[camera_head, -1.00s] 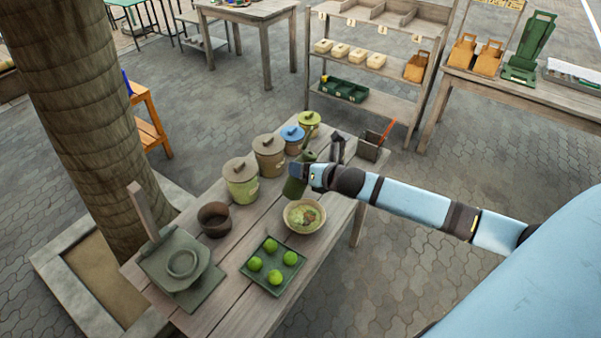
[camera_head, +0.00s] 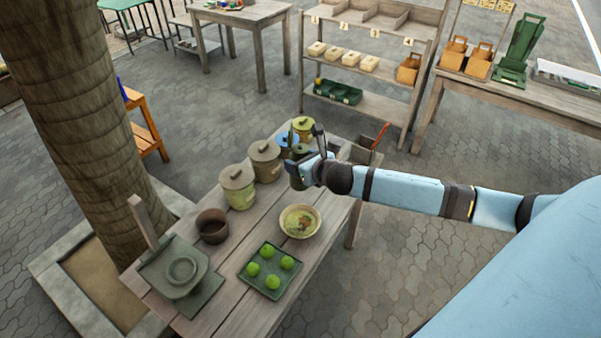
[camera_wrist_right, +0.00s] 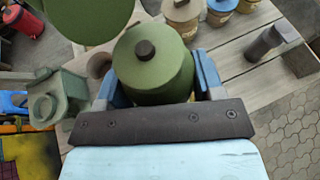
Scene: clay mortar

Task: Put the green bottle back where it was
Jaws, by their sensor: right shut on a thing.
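The green bottle (camera_wrist_right: 155,75) has a dark cap and sits between the fingers of my right gripper in the right wrist view, its capped end towards the camera. My right gripper (camera_head: 300,165) is shut on it. In the head view the gripper is over the far part of the wooden table, beside the lidded jars, and hides most of the bottle. I cannot tell whether the bottle touches the table. My left gripper is not in view.
Lidded jars (camera_head: 237,187) line the table's left edge. A grey box (camera_head: 361,155) is at the far right corner.

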